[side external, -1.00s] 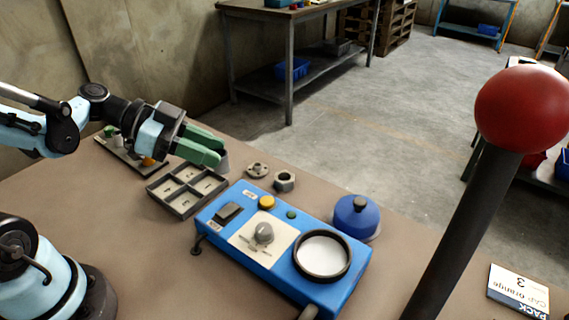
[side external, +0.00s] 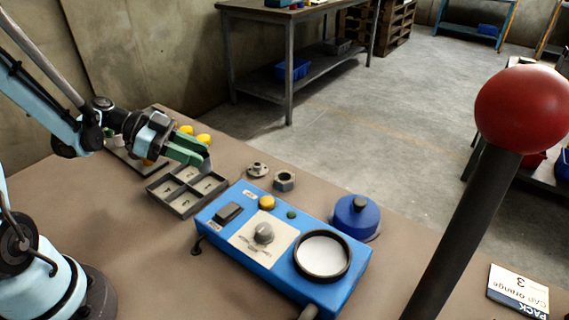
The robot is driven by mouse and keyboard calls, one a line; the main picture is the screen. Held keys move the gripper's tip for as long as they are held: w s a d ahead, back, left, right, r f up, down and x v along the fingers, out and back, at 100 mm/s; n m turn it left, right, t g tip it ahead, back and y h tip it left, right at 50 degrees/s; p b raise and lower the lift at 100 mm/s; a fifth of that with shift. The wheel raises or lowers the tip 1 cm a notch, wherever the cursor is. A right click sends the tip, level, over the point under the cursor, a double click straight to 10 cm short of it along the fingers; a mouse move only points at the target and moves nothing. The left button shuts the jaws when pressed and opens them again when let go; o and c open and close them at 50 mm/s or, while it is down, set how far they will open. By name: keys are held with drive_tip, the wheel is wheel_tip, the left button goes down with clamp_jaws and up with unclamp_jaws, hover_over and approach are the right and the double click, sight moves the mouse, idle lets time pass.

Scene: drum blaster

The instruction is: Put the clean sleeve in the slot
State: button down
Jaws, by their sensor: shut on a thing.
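My gripper (side external: 190,153) has green fingers and is shut on a small grey piece, which looks like the sleeve (side external: 207,165). The piece shows only at the fingertips, and the rest is hidden by the fingers. I cannot tell from this view whether it is clean. The gripper is over the far edge of a dark grey tray (side external: 169,188) with several square compartments, each with a small pale label. The held piece is near the tray's far right corner. I cannot tell whether it touches the tray.
A blue machine (side external: 233,251) with a knob and round dark ring stands right of the tray. A grey flanged part (side external: 258,170) and a hex nut (side external: 284,181) lie behind it. A blue lidded pot (side external: 356,217) and a red ball-topped lever (side external: 527,110) are right. Yellow caps (side external: 203,138) lie behind my gripper.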

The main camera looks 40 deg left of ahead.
drive_tip(key=shift+w+a+f, duration=0.1)
drive_tip(key=shift+a+f, duration=0.1)
drive_tip(key=shift+f, duration=0.6)
drive_tip(key=shift+w+a+f, duration=0.1)
drive_tip(key=shift+a+f, duration=0.1)
drive_tip(key=shift+f, duration=0.6)
drive_tip(key=shift+w+a+f, duration=0.1)
drive_tip(key=shift+a+f, duration=0.1)
drive_tip(key=shift+f, duration=0.6)
drive_tip(key=shift+f, duration=0.25)
drive_tip(key=shift+f, duration=0.3)
drive_tip(key=c, duration=0.8)
unclamp_jaws()
drive_tip(key=shift+r, duration=0.1)
